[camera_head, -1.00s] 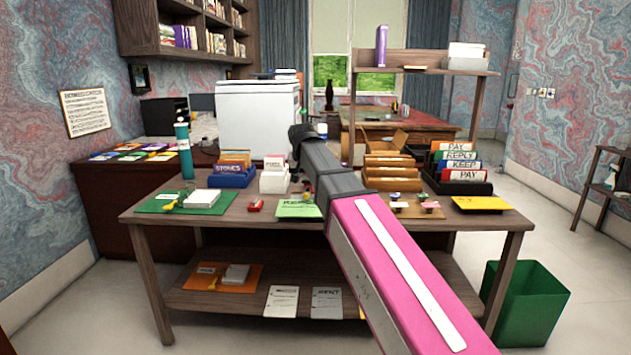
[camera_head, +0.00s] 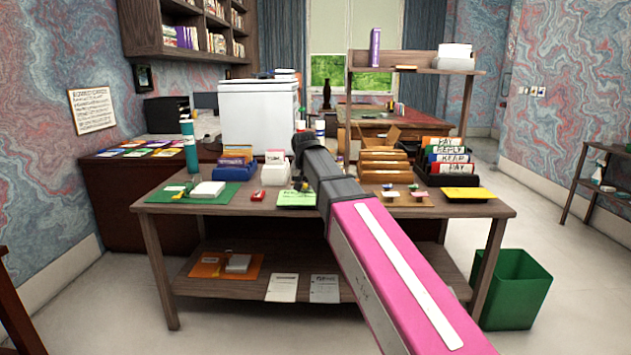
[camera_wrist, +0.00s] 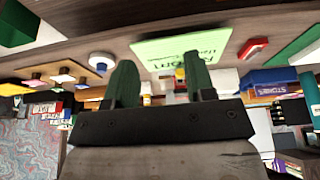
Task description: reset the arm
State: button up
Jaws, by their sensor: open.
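My arm, with a pink link, reaches forward over the wooden desk (camera_head: 330,222) in the head view. The fingers are mostly hidden behind the arm there. In the wrist view my gripper (camera_wrist: 161,82) shows two green fingers spread apart with nothing held between them. The wrist picture is upside down, with a green card (camera_wrist: 190,42) beyond the fingers. The same green card (camera_head: 294,198) lies on the desk in the head view, partly behind my arm.
A blue card box (camera_head: 232,172), a white card box (camera_head: 274,174) and a dark file rack (camera_head: 448,175) stand on the desk. A green mat (camera_head: 160,194) and a yellow pad (camera_head: 468,193) lie near its ends. A green bin (camera_head: 515,285) stands on the floor at right.

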jog(key=s+d+f+g, duration=0.1)
jog(key=s+d+f, duration=0.6)
jog(key=f, duration=0.4)
jog(key=s+d+f+g, duration=0.1)
jog(key=s+d+f, duration=0.6)
jog(key=f, duration=0.5)
jog(key=s+d+f+g, duration=0.2)
jog(key=s+d+f, duration=0.6)
jog(key=f, duration=0.4)
